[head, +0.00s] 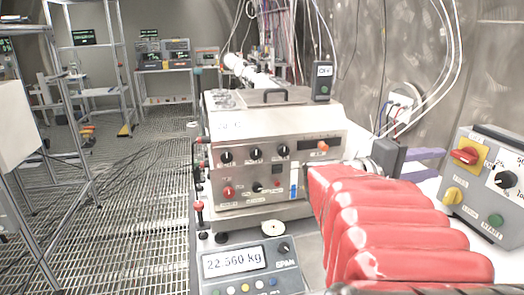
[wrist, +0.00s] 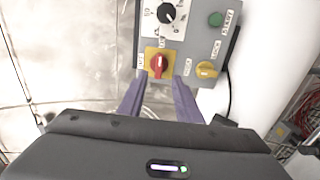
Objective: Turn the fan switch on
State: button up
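A grey control box (head: 490,185) stands at the right in the head view and shows at the top of the wrist view (wrist: 190,45). It has a red rotary switch (wrist: 158,64) on a yellow plate, a black knob (wrist: 166,13), a yellow knob (wrist: 207,69) and a green button (wrist: 216,19). I cannot read which control is labelled as the fan switch. My gripper (head: 442,165) is open and empty, pointing at the box. In the wrist view its two purple fingers (wrist: 158,84) lie just below the red switch, one toward each side, apparently apart from it.
A steel instrument (head: 270,150) with several knobs stands left of my red-sleeved arm. A scale (head: 250,265) reading 22.560 kg is in front of it. A wall socket with cables (head: 400,100) is behind my gripper. Grated floor (head: 140,190) lies open at left.

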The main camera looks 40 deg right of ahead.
jog(key=shift+v, duration=2.55)
jog(key=shift+w, duration=0.1)
notch_tip(320, 180, down, 10)
jog(key=a+n+t+y, duration=0.1)
jog(key=a+t+y, duration=0.1)
jog(key=a+y, duration=0.15)
jog(key=w+a+f+t+y, duration=0.4)
jog(key=w+a+f+y, duration=0.1)
jog(key=a+f, duration=0.45)
jog(key=w+a+n+t+y, duration=0.2)
jog(key=w+a+t+y, duration=0.1)
jog(key=a, duration=1.1)
jog(key=w+a+n+t+y, duration=0.1)
jog(key=w+a+t+y, duration=0.2)
jog(key=a, duration=1.1)
jog(key=shift+w+a+f+n+t+y, duration=0.3)
jog(key=shift+n+y, duration=0.1)
jog(key=shift+y, duration=0.65)
jog(key=shift+s+d, duration=0.1)
